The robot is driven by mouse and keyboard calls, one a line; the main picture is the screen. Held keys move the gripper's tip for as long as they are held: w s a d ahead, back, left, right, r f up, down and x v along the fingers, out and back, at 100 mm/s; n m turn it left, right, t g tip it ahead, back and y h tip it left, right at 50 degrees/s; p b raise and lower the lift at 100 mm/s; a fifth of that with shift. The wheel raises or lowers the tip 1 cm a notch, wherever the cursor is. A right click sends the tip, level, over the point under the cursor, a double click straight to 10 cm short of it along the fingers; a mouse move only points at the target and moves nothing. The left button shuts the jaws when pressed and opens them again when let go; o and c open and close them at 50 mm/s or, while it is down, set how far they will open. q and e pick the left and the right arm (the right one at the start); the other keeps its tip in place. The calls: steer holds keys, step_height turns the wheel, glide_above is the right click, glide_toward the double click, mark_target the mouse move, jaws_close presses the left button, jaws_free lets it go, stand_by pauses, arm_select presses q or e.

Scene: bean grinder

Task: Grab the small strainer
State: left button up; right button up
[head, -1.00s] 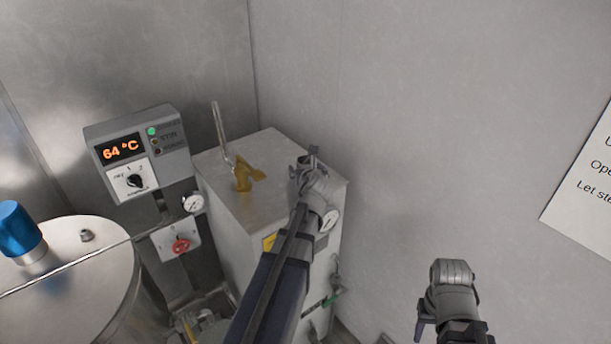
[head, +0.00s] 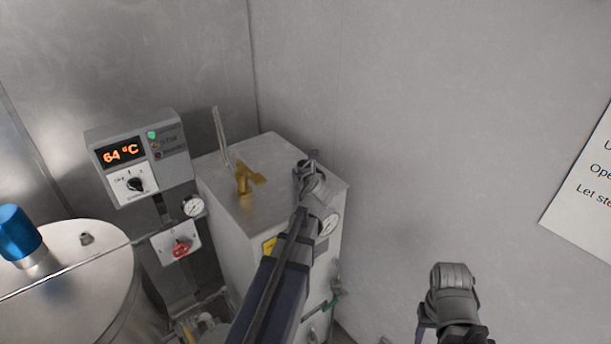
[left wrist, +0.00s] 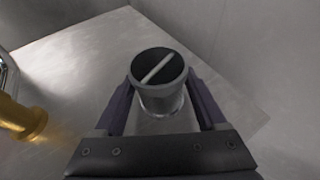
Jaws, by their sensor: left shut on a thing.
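In the left wrist view a small grey metal cup with a pale bar across its dark round mouth, seemingly the small strainer (left wrist: 160,98), stands between the fingers of my left gripper (left wrist: 163,105). The fingers are shut on it from both sides. In the head view my left gripper (head: 308,172) is at the right part of the top of the grey metal box (head: 262,150); the strainer is small and partly hidden there. My right gripper (head: 428,322) is at the lower right, away from the box; its fingers are too hidden to judge.
A brass fitting (head: 243,180) and a thin upright glass tube (head: 220,137) stand on the box left of my left gripper. The brass part also shows in the left wrist view (left wrist: 22,120). A temperature panel (head: 138,155) and steel tank (head: 75,270) are further left. Walls close off the back and right.

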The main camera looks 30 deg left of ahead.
arm_select(q)
steer(key=shift+r, duration=0.15)
step_height(320, 180, up, 10)
steer(key=p, duration=1)
